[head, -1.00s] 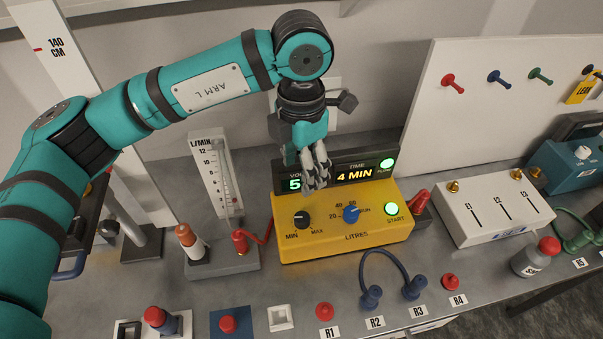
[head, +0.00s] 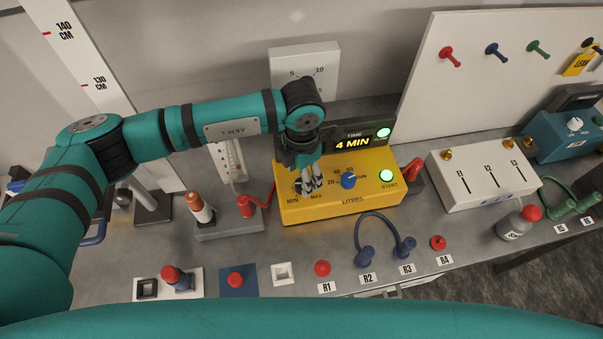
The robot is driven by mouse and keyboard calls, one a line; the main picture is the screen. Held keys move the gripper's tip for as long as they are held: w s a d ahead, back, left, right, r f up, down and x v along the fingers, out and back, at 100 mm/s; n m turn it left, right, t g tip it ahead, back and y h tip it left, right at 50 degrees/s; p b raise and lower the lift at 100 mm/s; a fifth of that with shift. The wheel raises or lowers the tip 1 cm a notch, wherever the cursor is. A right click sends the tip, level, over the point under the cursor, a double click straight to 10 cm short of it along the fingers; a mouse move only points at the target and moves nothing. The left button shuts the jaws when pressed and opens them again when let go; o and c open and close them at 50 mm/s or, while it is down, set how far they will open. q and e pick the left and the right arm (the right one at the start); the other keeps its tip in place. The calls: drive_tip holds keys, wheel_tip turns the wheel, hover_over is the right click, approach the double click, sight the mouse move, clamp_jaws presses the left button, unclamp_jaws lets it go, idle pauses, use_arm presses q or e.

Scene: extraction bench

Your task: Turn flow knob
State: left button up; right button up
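The black flow knob (head: 298,188), marked MIN and MAX, is on the left of the yellow box's (head: 340,208) front panel. My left gripper (head: 311,186) points down over the panel with its fingertips at the knob and partly hides it. I cannot tell whether the fingers touch the knob or how wide they are apart. A blue LITRES knob (head: 348,181) sits to the right of the gripper. A lit green START button (head: 387,176) is at the panel's right. My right gripper is not in view.
A flow tube (head: 230,160) marked L/MIN stands behind my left arm. A white box (head: 485,178) with sliders is to the right. A blue looped cable (head: 378,218) lies in front.

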use_arm(q)
wheel_tip(320, 180, down, 2)
drive_tip(key=shift+f+p, duration=0.3)
drive_tip(key=shift+f, duration=0.15)
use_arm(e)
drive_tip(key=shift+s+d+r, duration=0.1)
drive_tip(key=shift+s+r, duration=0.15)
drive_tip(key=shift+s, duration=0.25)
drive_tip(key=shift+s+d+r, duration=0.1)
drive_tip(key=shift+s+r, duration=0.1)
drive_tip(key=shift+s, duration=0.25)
use_arm(q)
drive_tip(key=shift+c, duration=0.2)
drive_tip(key=c, duration=1.1)
drive_tip(key=shift+f+b, duration=0.15)
drive_tip(key=shift+b, duration=0.4)
drive_tip(key=m+b, duration=0.4)
drive_tip(key=b, duration=0.4)
drive_tip(key=shift+w+f+m, duration=0.1)
drive_tip(key=shift+f+m, duration=0.05)
drive_tip(key=shift+m, duration=0.15)
drive_tip(key=shift+r+m+b, duration=0.3)
drive_tip(key=shift+m+b, duration=0.4)
drive_tip(key=shift+b, duration=0.5)
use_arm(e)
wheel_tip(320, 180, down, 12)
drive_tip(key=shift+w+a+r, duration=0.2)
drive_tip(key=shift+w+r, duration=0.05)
